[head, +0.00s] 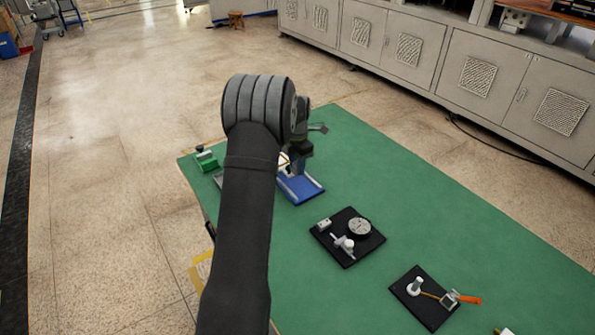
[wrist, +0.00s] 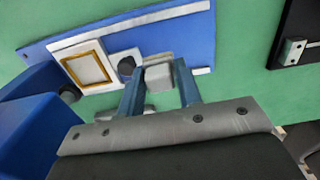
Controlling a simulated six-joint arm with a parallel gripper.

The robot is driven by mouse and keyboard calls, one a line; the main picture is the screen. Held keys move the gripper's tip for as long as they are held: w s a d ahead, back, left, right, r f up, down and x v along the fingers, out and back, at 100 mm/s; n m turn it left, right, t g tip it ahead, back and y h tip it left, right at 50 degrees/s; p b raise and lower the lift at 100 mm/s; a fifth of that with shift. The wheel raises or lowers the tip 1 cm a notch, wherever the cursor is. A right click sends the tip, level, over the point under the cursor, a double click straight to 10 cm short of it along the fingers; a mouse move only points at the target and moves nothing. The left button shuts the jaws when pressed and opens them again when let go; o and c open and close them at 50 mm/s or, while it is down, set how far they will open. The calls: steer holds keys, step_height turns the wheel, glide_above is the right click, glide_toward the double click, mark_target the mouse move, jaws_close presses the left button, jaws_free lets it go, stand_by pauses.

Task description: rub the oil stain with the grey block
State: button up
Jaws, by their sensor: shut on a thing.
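My gripper (wrist: 160,68) is shut on the grey block (wrist: 158,78), which sits between its two fingertips in the wrist view. The block is over the blue board (wrist: 190,42), close to a white plate (wrist: 103,57). A dark round spot (wrist: 127,66), which looks like the oil stain, lies on this plate just left of the block. I cannot tell whether the block touches the surface. In the head view my arm partly hides the blue board (head: 303,192), and the block and stain are too small to make out.
A tan-edged square frame (wrist: 87,67) is on the plate left of the spot. A black board with a round disc (head: 347,250) and another with an orange-handled tool (head: 410,306) lie to the right on the green mat (head: 440,220). A green item (head: 205,160) stands at the left.

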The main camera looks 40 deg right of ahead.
steer(key=shift+r, duration=1.9)
steer(key=shift+w+a, duration=0.1)
steer(key=w+a+f+m, duration=0.1)
steer(key=w+a+m, duration=0.1)
steer(key=a, duration=0.4)
steer(key=w+a+f+m, duration=0.1)
steer(key=w+a+m, duration=0.1)
steer(key=a, duration=0.5)
steer(key=w+a+f+m, duration=0.1)
steer(key=w+a+m, duration=0.2)
steer(key=a, duration=0.4)
steer(key=shift+w+f, duration=0.2)
steer(key=shift+f, duration=0.15)
steer(key=s+a+f+m, duration=0.2)
steer(key=a+f+m, duration=0.1)
steer(key=a, duration=0.5)
steer(key=s+a+f+m, duration=0.3)
steer(key=a+m, duration=0.1)
steer(key=a, duration=0.5)
steer(key=s+a+f+m, duration=0.3)
steer(key=a+m, duration=0.1)
steer(key=a, duration=0.5)
steer(key=shift+f, duration=0.25)
steer(key=shift+r, duration=0.1)
